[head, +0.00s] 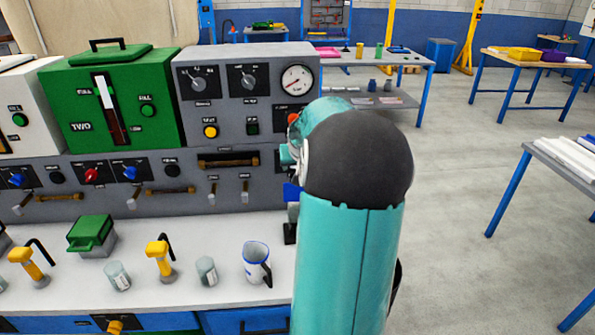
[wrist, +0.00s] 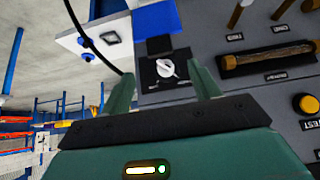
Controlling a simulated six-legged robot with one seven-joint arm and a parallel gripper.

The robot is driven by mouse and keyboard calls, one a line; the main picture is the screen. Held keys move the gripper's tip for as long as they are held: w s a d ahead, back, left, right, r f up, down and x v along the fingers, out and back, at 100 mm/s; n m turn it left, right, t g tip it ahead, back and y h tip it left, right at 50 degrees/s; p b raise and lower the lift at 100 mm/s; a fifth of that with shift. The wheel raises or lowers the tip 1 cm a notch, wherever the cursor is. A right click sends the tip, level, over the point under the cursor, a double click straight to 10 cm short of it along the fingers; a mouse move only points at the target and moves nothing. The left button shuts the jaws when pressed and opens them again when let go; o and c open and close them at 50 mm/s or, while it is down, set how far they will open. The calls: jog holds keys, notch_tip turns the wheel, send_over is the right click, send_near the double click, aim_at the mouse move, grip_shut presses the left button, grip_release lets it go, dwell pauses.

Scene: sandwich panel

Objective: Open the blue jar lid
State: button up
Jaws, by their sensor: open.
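I cannot make out a blue jar lid for certain. In the wrist view a bright blue blocky piece (wrist: 156,19) stands on the grey panel, above a white knob (wrist: 166,68) on a black plate. A small blue piece (head: 291,192) also shows beside my arm in the head view; I cannot tell if it is the same thing. My gripper (wrist: 162,71) is open in the wrist view. Its two fingers appear on either side of the white knob, with nothing visibly held; the gap to the panel is unclear. In the head view my arm hides the gripper.

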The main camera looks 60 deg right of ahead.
jog(key=v, duration=0.5)
jog(key=shift+s+a+r, duration=0.1)
jog(key=shift+r, duration=0.15)
jog(key=w+a+r+n+y, duration=0.1)
jog(key=a+r+n, duration=0.15)
jog(key=a, duration=1.25)
jog(key=w+a+r+n+y, duration=0.1)
jog(key=w+a+r+n, duration=0.15)
jog(key=a, duration=1.15)
jog(key=s+a+f+n+y, duration=0.1)
jog(key=s+a+f+n, duration=0.1)
jog(key=s+a, duration=0.4)
jog(key=s+a+f+n+y, duration=0.1)
jog(key=s+a+n+y, duration=0.1)
jog(key=s+a, duration=0.5)
jog(key=a, duration=0.6)
jog(key=shift+a+f+n+t+y, duration=0.15)
jog(key=shift+f+n+t+y, duration=0.15)
jog(key=shift+f+n+t, duration=0.1)
